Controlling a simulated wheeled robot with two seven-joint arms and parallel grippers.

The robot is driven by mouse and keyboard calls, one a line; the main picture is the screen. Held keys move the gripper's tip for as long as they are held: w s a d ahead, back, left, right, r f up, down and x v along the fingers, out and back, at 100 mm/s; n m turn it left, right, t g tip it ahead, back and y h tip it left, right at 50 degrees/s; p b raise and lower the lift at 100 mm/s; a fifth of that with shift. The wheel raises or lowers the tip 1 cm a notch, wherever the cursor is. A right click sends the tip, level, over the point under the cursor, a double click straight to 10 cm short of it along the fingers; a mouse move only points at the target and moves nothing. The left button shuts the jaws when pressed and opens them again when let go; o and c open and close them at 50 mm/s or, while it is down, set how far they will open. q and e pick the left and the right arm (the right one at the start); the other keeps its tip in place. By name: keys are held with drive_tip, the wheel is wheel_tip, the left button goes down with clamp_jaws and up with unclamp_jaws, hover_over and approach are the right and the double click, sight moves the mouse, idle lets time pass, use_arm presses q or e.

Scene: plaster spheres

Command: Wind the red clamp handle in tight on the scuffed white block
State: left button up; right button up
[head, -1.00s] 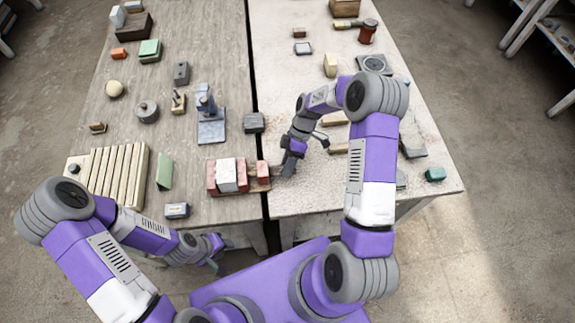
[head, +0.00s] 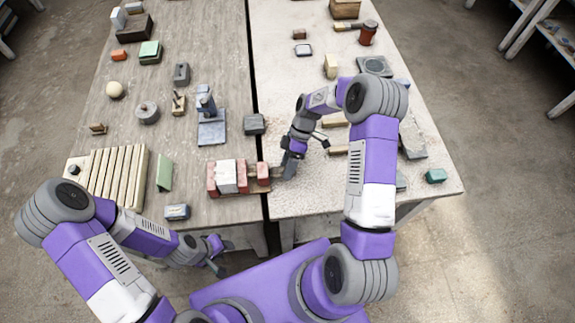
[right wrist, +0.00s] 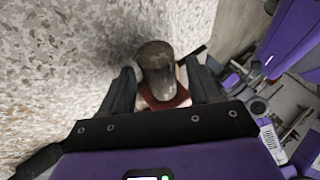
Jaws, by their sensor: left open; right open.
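The clamp (head: 212,180) is red and lies near the front right edge of the left table. The white block (head: 228,176) sits between its red jaws; its scuffs are too small to make out. A red end piece (head: 263,173) stands at the clamp's right. My right gripper (head: 284,172) is at that end, by the handle. In the right wrist view, the open fingers (right wrist: 158,92) lie either side of a dark, worn round grip (right wrist: 157,68), with red (right wrist: 165,101) beyond it. I cannot tell whether they touch it. My left gripper (head: 218,257) is open and empty, off the table's front edge.
A slatted wooden piece (head: 108,175), a green wedge (head: 164,172) and a blue-grey block (head: 177,212) lie left of the clamp. A dark grey block (head: 254,124) stands behind it. A narrow gap (head: 262,140) divides the two tables. Wooden pieces lie near my right forearm.

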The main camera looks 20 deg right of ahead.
drive_tip(key=v, duration=0.7)
drive_tip(key=shift+r, duration=0.2)
drive_tip(key=shift+d, duration=0.1)
